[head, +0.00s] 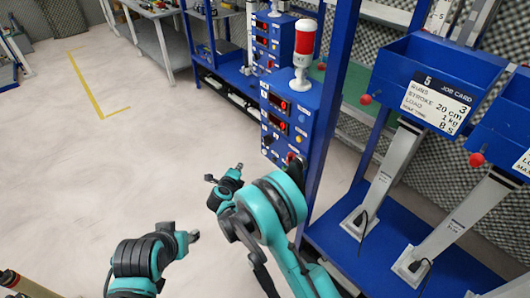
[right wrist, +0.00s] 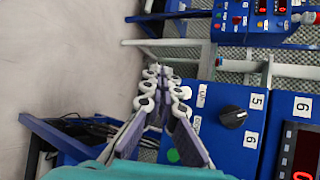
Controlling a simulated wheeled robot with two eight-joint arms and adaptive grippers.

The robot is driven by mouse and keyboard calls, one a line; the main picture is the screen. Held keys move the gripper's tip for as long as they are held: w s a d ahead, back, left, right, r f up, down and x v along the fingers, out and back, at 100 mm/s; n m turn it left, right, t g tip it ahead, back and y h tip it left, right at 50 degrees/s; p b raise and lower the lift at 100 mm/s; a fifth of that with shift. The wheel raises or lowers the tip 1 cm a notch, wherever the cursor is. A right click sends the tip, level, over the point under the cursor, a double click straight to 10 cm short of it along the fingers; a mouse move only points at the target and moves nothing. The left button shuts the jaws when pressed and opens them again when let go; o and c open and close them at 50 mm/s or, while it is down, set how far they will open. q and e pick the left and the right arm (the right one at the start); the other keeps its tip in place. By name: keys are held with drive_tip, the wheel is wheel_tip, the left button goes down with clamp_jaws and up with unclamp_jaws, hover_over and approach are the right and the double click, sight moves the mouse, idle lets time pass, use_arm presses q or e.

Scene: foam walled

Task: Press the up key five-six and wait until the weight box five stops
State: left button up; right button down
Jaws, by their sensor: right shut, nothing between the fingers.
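Weight box five (head: 420,55) is a blue box with a job card (head: 437,102) marked 5, sitting high on a grey column. In the right wrist view, a blue panel (right wrist: 228,150) has a black knob (right wrist: 233,117) with labels 5 and 6 beside it. Two small white labels (right wrist: 202,96) sit near the fingers; their text is hard to read, and the key beside them is partly hidden. My right gripper (right wrist: 163,72) is shut and empty in front of this panel; it also shows in the head view (head: 211,179). My left gripper (head: 192,237) is low over the floor, its jaws unclear.
A red beacon (head: 304,38) stands on the console (head: 287,118). A red digit display (right wrist: 303,155) shows at the wrist view's right edge. A second blue box (head: 505,120) stands right of box five. Blue posts and a shelf stand near my right arm.

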sight(264, 152)
drive_tip(key=w+d, duration=0.5)
drive_tip(key=d, duration=0.2)
drive_tip(key=shift+w+p, duration=0.15)
drive_tip(key=shift+p, duration=0.15)
drive_tip(key=shift+d, duration=0.1)
idle(1.4)
drive_tip(key=shift+w+d, duration=0.2)
drive_tip(key=shift+d, duration=0.1)
